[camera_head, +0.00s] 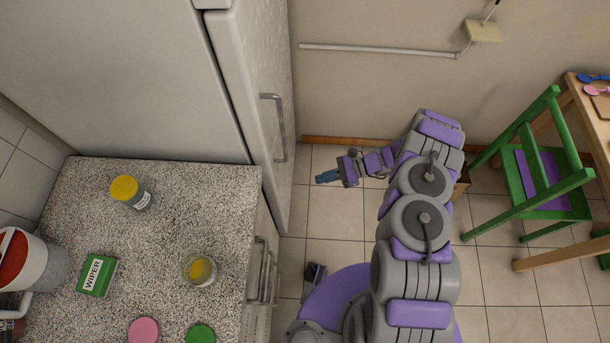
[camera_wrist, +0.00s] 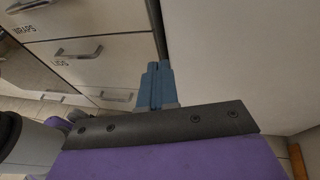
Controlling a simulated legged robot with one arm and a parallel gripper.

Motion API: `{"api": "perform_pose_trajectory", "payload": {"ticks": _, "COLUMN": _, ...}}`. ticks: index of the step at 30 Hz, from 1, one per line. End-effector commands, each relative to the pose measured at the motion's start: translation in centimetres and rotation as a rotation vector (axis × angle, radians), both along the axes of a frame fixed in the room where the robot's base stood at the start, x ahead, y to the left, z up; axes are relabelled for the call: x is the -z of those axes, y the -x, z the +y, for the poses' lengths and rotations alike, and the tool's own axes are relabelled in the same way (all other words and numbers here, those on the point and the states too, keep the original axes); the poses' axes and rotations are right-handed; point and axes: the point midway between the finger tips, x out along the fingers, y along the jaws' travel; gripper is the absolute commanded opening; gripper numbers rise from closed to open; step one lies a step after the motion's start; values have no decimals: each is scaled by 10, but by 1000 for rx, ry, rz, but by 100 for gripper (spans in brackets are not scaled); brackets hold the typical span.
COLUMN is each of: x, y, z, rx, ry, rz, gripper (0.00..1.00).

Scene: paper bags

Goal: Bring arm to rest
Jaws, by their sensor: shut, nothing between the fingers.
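My gripper (camera_head: 327,176) is at the end of my folded arm, over the floor to the right of the counter and in front of the fridge. Its blue fingers point left in the head view. In the wrist view my gripper (camera_wrist: 158,72) shows its blue fingers together, with nothing between them. It is apart from the counter, the fridge and the drawers.
The fridge (camera_head: 255,90) and the speckled counter (camera_head: 165,240) stand to the left. Drawers (camera_wrist: 95,55) face the wrist camera. A green chair (camera_head: 530,170) and a wooden table (camera_head: 585,110) stand at the right. Tiled floor (camera_head: 320,235) lies open below my gripper.

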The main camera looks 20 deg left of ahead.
Motion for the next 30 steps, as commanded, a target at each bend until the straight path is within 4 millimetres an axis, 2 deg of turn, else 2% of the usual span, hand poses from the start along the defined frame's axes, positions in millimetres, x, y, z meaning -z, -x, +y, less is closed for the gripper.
{"api": "perform_pose_trajectory", "payload": {"ticks": 3, "x": -3, "y": -3, "z": -9, "rx": -1, "ry": 5, "rz": -2, "gripper": 0}}
{"api": "perform_pose_trajectory", "payload": {"ticks": 14, "x": -5, "y": -5, "z": -18, "rx": -2, "ry": 2, "rz": -3, "gripper": 0}}
{"api": "perform_pose_trajectory", "payload": {"ticks": 17, "x": -12, "y": -6, "z": -20, "rx": -7, "ry": -4, "rz": -10, "gripper": 0}}
{"api": "perform_pose_trajectory", "payload": {"ticks": 22, "x": -47, "y": -11, "z": -15, "rx": -53, "ry": -15, "rz": -63, "gripper": 0}}
{"api": "perform_pose_trajectory", "payload": {"ticks": 30, "x": -131, "y": -7, "z": -8, "rx": -181, "ry": -24, "rz": -199, "gripper": 0}}
